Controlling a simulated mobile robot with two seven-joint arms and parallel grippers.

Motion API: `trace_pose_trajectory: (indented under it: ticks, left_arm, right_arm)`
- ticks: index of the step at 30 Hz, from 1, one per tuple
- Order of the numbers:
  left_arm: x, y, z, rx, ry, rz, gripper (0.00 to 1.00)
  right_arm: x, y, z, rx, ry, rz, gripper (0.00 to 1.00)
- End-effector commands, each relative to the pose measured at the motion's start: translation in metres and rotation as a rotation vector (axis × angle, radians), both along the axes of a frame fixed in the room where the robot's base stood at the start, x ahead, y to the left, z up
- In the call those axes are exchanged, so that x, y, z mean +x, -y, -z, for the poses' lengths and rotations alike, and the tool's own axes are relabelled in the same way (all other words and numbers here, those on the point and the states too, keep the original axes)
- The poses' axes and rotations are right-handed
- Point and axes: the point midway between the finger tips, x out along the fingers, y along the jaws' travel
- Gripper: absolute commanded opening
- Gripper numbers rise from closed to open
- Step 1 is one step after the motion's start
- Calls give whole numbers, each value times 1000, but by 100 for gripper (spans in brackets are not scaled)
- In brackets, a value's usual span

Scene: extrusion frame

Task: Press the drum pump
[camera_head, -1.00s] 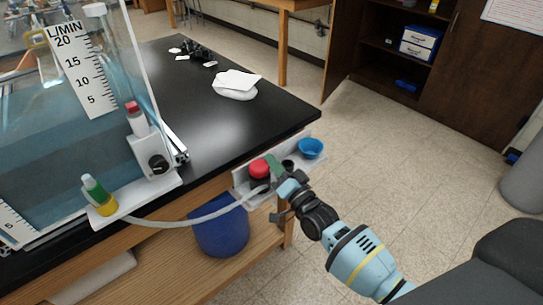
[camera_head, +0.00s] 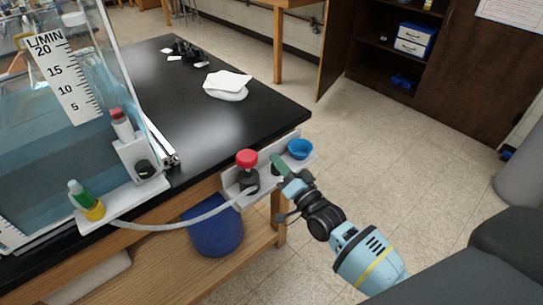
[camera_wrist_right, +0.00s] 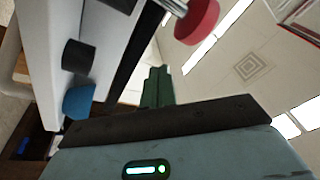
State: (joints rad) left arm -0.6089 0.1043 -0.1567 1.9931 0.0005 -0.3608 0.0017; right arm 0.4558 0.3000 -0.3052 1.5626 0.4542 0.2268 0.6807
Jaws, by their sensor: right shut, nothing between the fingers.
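The drum pump has a round red knob (camera_head: 247,158) on a stem above a dark body (camera_head: 248,181). It stands on a light bracket at the table's edge. The knob is raised, with a gap above the body. My right gripper (camera_head: 277,162) has green fingers, shut and empty, just right of the knob and apart from it. In the right wrist view the shut fingers (camera_wrist_right: 158,86) point up, and the red knob (camera_wrist_right: 198,20) with its metal stem shows at the upper right. My left gripper is in no view.
A blue cup (camera_head: 300,148) sits on the bracket, right of my gripper. A blue drum (camera_head: 215,225) stands below.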

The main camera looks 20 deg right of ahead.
Motion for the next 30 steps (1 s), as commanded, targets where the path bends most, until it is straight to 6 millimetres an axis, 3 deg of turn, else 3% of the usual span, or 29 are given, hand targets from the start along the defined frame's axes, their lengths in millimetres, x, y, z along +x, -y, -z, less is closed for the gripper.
trace_pose_trajectory:
  ticks: [6,12,30]
  left_arm:
    - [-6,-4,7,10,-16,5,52]
    - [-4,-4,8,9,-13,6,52]
    - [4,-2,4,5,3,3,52]
  right_arm:
    - [-38,10,10,1,0,0,0]
    - [-55,15,13,1,3,0,0]
    - [-58,16,12,0,4,0,0]
